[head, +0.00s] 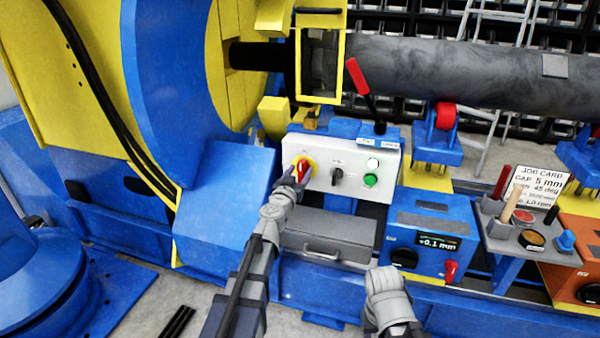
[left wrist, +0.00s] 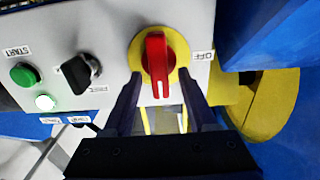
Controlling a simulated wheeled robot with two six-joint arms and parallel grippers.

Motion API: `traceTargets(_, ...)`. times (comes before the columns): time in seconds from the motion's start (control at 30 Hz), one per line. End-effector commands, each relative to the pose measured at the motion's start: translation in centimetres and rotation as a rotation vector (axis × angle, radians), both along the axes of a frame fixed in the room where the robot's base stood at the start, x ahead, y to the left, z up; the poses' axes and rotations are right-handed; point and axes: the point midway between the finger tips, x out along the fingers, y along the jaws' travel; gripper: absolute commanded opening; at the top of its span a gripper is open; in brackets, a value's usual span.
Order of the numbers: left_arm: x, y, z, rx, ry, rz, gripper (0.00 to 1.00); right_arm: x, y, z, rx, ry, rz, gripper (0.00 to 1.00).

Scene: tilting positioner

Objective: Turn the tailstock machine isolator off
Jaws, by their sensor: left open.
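The isolator is a red handle (head: 303,168) on a yellow round plate, at the left of a light grey control panel (head: 321,187). In the left wrist view the red handle (left wrist: 156,62) stands upright in the picture, with a pale mark at its lower end. An OFF label (left wrist: 202,55) shows upside down to the right of the yellow plate (left wrist: 178,50). My left gripper (head: 293,178) is at the handle, open. In the left wrist view its two dark fingers (left wrist: 160,85) lie either side of the handle's lower part, with visible gaps. My right gripper's jaws are not seen.
A black selector knob (head: 337,176), a green START button (head: 371,180) and a lit white lamp (head: 373,164) share the panel. A grey drawer box (head: 326,236) sits below. A red-handled lever (head: 358,77) rises above. A blue box with a display (head: 427,236) stands right.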

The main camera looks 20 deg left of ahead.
Motion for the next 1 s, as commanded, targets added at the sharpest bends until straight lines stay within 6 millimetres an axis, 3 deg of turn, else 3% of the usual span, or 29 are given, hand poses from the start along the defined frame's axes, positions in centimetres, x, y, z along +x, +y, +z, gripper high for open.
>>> traceTargets(0.3, 0.52, -0.06, 0.00, 0.000, 0.000, 0.000, 0.56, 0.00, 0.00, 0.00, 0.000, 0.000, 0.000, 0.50)
traceTargets(0.8, 0.50, -0.05, 0.00, 0.000, 0.000, 0.000, 0.00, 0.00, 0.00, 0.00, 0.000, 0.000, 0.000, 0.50)
traceTargets(1.0, 0.50, -0.05, 0.00, 0.000, 0.000, 0.000, 0.00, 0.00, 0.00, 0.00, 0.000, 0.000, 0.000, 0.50)
